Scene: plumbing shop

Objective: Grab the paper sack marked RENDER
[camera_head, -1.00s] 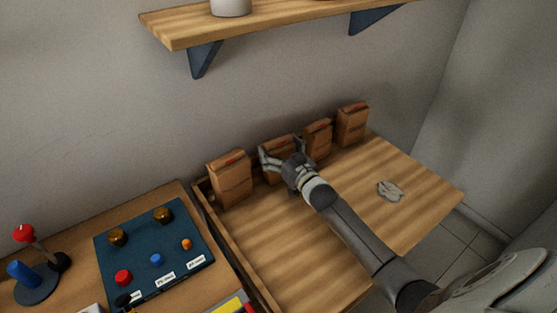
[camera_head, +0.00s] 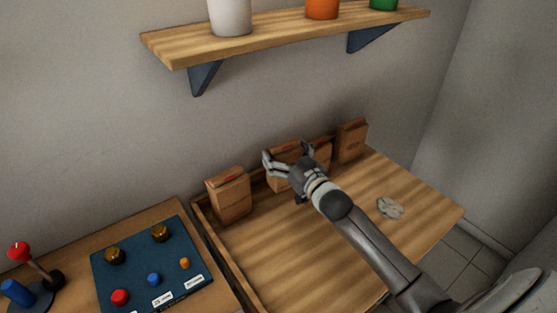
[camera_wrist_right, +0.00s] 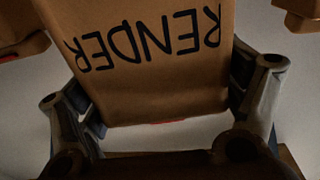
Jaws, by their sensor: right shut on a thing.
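The brown paper sack marked RENDER (camera_wrist_right: 155,60) fills the middle of the right wrist view, its lettering upside down there. It also shows between my right fingers in the head view (camera_head: 284,154). My right gripper (camera_head: 287,153) is shut on this sack, with one finger on each side of it. The gripper hides part of the sack, and I cannot tell whether its base touches the bench. My left gripper is not in view.
Similar sacks stand at left (camera_head: 230,195), close at right (camera_head: 323,155) and far right (camera_head: 351,140). The wooden bench (camera_head: 290,250) is mostly bare, with a grey lump (camera_head: 390,207) at right. A shelf (camera_head: 290,40) hangs above. A control panel (camera_head: 150,265) lies at left.

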